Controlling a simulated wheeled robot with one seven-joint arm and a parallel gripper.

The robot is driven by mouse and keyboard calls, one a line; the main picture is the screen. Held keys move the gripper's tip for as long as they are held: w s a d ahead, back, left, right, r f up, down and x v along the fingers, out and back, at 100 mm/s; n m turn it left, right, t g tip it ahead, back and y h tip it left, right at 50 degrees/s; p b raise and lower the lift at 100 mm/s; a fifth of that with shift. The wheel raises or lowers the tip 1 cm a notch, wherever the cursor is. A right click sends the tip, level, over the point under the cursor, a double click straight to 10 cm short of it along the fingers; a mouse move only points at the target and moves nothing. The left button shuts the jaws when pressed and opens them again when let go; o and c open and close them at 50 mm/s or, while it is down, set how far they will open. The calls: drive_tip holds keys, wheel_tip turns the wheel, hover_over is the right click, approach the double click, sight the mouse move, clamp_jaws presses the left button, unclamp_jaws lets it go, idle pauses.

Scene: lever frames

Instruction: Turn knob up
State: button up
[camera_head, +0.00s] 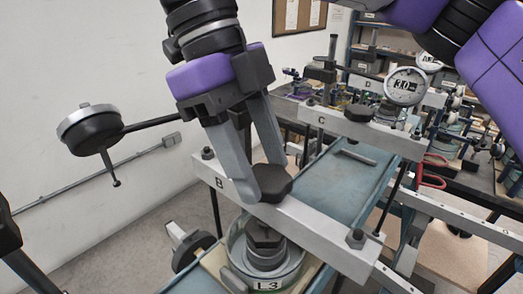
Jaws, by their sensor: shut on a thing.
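A dark, faceted knob (273,184) sits on top of the metal crossbar marked B (310,226). My gripper (263,192) comes down from above, and its two grey fingers are shut on the knob, one finger on its near left side and the other behind it. The finger tips partly cover the knob. Below the bar, a dark threaded part stands in a round metal cup marked L3 (268,284).
A round gauge on a rod (91,129) juts out at the left. A second bar marked C (345,124) and a dial gauge (406,87) stand behind. A blue bench (340,185) runs back to cluttered shelves. A white wall is at the left.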

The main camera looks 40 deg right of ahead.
drive_tip(key=n+h, duration=0.1)
drive_tip(key=n, duration=0.1)
drive_tip(key=n+t, duration=0.1)
drive_tip(key=n, duration=0.2)
drive_tip(key=shift+s+a+n+h+p, duration=0.2)
drive_tip(key=shift+n+h+p, duration=0.1)
drive_tip(key=shift+h, duration=0.1)
drive_tip(key=n+t, duration=0.1)
drive_tip(key=n, duration=0.1)
drive_tip(key=n+t, duration=0.1)
drive_tip(key=n, duration=0.2)
drive_tip(key=shift+s+a+f+n+h, duration=0.1)
drive_tip(key=shift+s+n+h, duration=0.1)
drive_tip(key=shift+n+h, duration=0.15)
drive_tip(key=o, duration=1.3)
drive_tip(key=shift+o, duration=0.2)
drive_tip(key=p+v, duration=0.4)
drive_tip(key=v, duration=0.3)
drive_tip(key=shift+a+r+p, duration=0.15)
drive_tip(key=shift+r+p, duration=0.15)
drive_tip(key=shift+r, duration=0.1)
drive_tip(key=shift+s, duration=0.1)
